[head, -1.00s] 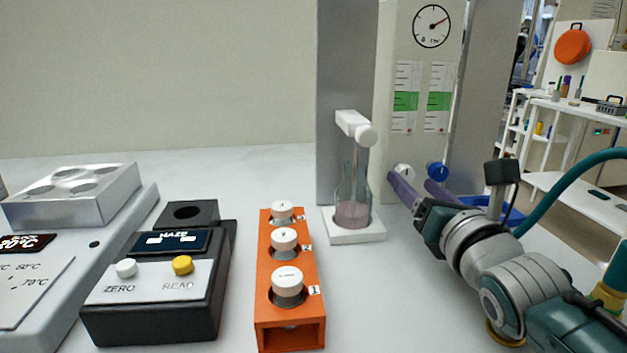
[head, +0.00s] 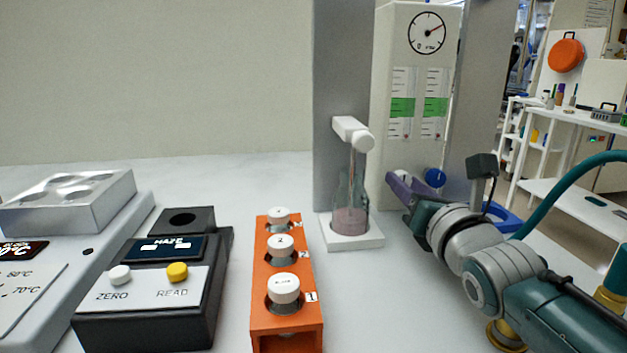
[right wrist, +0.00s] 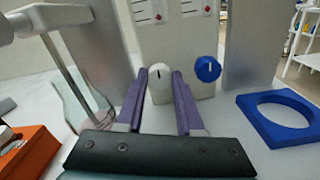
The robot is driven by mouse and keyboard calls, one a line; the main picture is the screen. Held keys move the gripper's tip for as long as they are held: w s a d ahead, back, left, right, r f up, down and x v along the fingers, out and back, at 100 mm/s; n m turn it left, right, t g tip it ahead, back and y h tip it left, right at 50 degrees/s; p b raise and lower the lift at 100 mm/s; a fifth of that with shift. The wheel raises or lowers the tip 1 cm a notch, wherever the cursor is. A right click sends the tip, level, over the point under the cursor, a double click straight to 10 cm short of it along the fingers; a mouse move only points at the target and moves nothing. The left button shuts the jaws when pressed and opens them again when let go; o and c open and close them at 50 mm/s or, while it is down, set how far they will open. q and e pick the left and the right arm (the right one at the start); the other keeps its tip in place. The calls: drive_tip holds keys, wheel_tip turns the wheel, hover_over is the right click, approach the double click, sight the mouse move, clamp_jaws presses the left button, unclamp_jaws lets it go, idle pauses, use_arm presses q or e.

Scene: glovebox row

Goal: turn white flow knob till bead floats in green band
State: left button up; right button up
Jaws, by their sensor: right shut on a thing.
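The white flow knob (right wrist: 159,80) is on the front of the cream flow panel (head: 385,165). In the right wrist view my right gripper (right wrist: 159,74) has its two purple fingers on either side of the knob, shut on it. Above are two flow scales, the left one (head: 402,75) and the right one (head: 434,75), each with a green band (head: 402,107). My left gripper is not in view.
A blue knob (right wrist: 208,69) sits just right of the white one. A blue ring (right wrist: 285,117) lies to the right. A glass vessel on a white stand (head: 370,241) is left of the gripper. An orange vial rack (head: 262,310) and a black meter (head: 140,325) stand further left.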

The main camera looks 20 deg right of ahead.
clamp_jaws()
drive_tip(key=shift+m, duration=0.4)
drive_tip(key=m, duration=0.3)
drive_tip(key=shift+m, duration=0.4)
drive_tip(key=m, duration=0.4)
drive_tip(key=shift+m, duration=0.3)
drive_tip(key=m, duration=0.4)
drive_tip(key=shift+m, duration=2.5)
